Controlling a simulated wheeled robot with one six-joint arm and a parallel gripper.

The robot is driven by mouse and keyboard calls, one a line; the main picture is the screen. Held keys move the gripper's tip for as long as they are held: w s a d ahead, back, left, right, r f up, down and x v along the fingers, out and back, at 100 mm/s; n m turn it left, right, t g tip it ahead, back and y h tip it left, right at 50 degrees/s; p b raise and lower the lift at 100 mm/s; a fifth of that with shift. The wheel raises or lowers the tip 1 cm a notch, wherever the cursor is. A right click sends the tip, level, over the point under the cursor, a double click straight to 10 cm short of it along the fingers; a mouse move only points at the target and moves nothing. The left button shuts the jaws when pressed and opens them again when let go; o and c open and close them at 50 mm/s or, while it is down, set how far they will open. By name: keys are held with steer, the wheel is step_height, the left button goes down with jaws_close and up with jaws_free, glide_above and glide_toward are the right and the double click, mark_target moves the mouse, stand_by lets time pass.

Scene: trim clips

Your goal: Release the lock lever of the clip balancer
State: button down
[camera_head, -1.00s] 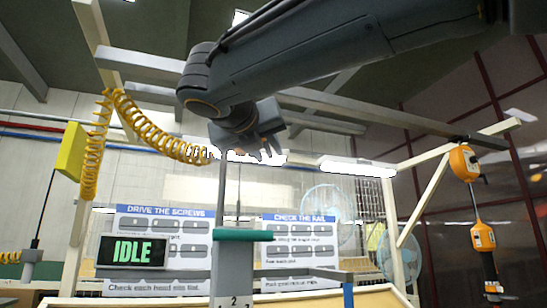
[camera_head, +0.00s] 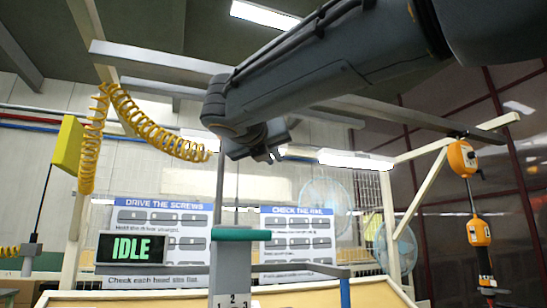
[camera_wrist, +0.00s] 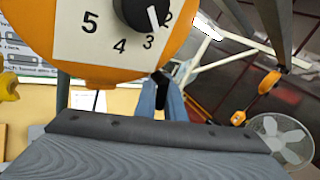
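In the wrist view an orange balancer housing (camera_wrist: 185,45) fills the upper left. It has a pale number plate (camera_wrist: 75,30) and a black knob (camera_wrist: 142,12) whose white mark points near the 3. A small black piece (camera_wrist: 160,88) hangs below the housing; I cannot tell whether it is the lock lever. A dark grey block (camera_wrist: 150,155), which looks like part of my gripper, crosses the bottom of this view. In the head view my gripper (camera_head: 275,155) is raised in front of the bench. Its fingertips are small there, so I cannot tell their opening.
Two orange units (camera_head: 462,160) (camera_head: 480,231) hang at the right. A yellow box (camera_head: 68,146) and a coiled yellow hose (camera_head: 150,128) hang at the left. A grey post with a green top (camera_head: 241,234) stands below my gripper. The sign (camera_head: 131,248) reads IDLE.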

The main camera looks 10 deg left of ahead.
steer(key=m+p, duration=0.1)
steer(key=p, duration=0.1)
steer(key=g+p, duration=0.1)
steer(key=shift+s+a+f+m+p, duration=0.15)
steer(key=shift+a+f+m+p, duration=0.1)
steer(key=shift+m+p, duration=0.15)
steer(key=c, duration=1.8)
jaws_free()
steer(key=shift+c, duration=0.2)
steer(key=shift+s, duration=0.1)
steer(key=s+b, duration=0.2)
steer(key=s, duration=0.5)
steer(key=shift+s+a+r, duration=0.2)
steer(key=shift+s+r, duration=0.1)
steer(key=shift+r, duration=0.15)
